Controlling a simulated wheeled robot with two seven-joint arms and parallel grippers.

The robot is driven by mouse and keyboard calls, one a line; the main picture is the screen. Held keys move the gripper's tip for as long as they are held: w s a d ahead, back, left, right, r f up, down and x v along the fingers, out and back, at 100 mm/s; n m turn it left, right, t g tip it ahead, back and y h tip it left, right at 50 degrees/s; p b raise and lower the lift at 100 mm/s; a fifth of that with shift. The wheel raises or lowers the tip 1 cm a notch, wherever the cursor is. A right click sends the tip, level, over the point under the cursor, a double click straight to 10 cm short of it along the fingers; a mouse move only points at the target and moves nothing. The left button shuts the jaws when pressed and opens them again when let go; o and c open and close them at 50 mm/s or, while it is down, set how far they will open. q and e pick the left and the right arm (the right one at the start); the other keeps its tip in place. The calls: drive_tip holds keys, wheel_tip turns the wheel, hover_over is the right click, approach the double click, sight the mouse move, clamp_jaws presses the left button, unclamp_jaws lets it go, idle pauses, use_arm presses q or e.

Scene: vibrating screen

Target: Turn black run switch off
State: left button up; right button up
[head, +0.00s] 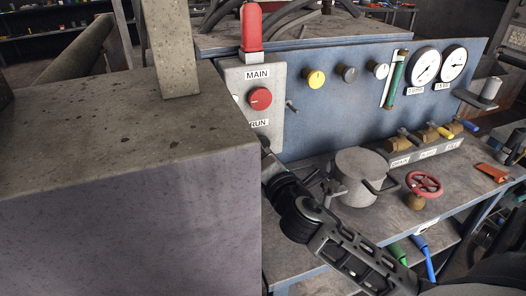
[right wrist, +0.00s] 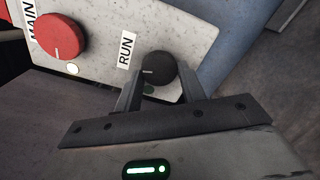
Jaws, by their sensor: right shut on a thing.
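The black RUN switch (right wrist: 158,69) is a round knob with a pale pointer line, on the light grey panel (right wrist: 188,30) beside the RUN label (right wrist: 126,50). My right gripper (right wrist: 157,82) is at the knob, with one finger on each side of it, shut on it. In the head view my right gripper (head: 266,150) reaches the lower part of the panel (head: 236,80). There the RUN switch is hidden behind the gripper and the big grey block. My left gripper is not in view.
A red MAIN knob (head: 260,98) sits above the RUN label, and a small lever (head: 292,107) sticks out at the panel's right. A large grey block (head: 130,210) fills the lower left. A grey pot (head: 361,178) and red handwheel (head: 424,184) stand on the bench.

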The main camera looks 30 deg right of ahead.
drive_tip(key=shift+r+m, duration=0.1)
drive_tip(key=shift+m, duration=1.4)
drive_tip(key=o, duration=1)
use_arm(q)
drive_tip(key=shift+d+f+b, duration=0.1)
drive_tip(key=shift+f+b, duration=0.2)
drive_tip(key=shift+b, duration=0.35)
use_arm(e)
drive_tip(key=v, duration=1.6)
drive_tip(key=shift+a, duration=0.1)
